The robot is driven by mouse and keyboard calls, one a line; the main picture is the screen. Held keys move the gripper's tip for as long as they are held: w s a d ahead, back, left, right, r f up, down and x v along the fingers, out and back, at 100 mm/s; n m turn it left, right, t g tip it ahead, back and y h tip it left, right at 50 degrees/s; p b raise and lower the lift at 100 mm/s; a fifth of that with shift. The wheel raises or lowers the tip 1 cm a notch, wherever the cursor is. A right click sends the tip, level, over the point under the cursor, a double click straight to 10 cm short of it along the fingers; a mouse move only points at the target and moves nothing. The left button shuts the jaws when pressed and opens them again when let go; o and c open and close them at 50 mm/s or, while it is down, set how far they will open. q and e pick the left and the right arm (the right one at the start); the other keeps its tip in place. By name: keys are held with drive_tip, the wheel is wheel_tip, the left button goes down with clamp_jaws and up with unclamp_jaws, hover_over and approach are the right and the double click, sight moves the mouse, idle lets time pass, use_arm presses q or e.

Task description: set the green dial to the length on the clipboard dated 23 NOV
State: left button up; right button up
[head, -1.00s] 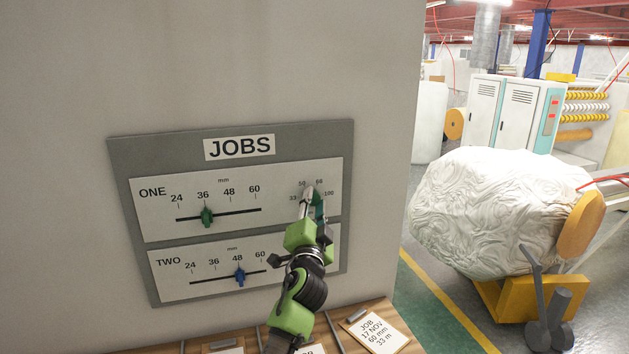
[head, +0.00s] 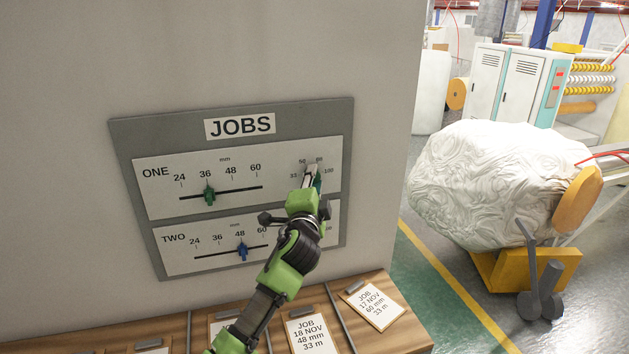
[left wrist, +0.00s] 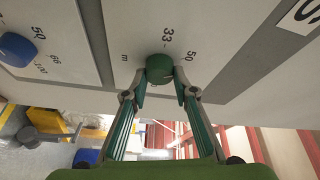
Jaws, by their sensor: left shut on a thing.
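The green dial (left wrist: 159,67) on the JOBS panel (head: 127,164) sits between the fingertips of my left gripper (left wrist: 161,79), which is shut on it. In the head view the left gripper (head: 312,174) covers most of the dial at the right of row ONE. The marks 33, 50, 60 or 66, and 100 show around it. Its pointer is hidden, so I cannot tell its setting. One clipboard (head: 374,306) reads 17 NOV, 60 mm, 33 m. Another clipboard (head: 312,332) reads 18 NOV, 48 mm, 33 m. No 23 NOV date is readable. My right gripper is not in view.
A green slider (head: 210,194) stands near 36 in row ONE, and a blue slider (head: 243,251) near 48 in row TWO. A blue dial (left wrist: 17,48) shows in the left wrist view. More clipboards lie partly hidden on the wooden shelf (head: 403,330). A large wrapped roll (head: 490,187) stands right.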

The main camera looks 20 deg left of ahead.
use_arm(q)
drive_tip(key=shift+a+r, duration=0.1)
drive_tip(key=shift+a, duration=0.05)
drive_tip(key=o, duration=1)
drive_tip(key=shift+o, duration=0.6)
drive_tip(key=shift+w+a, duration=0.1)
drive_tip(key=shift+w, duration=0.05)
drive_tip(key=v, duration=1.2)
drive_tip(key=shift+f, duration=0.2)
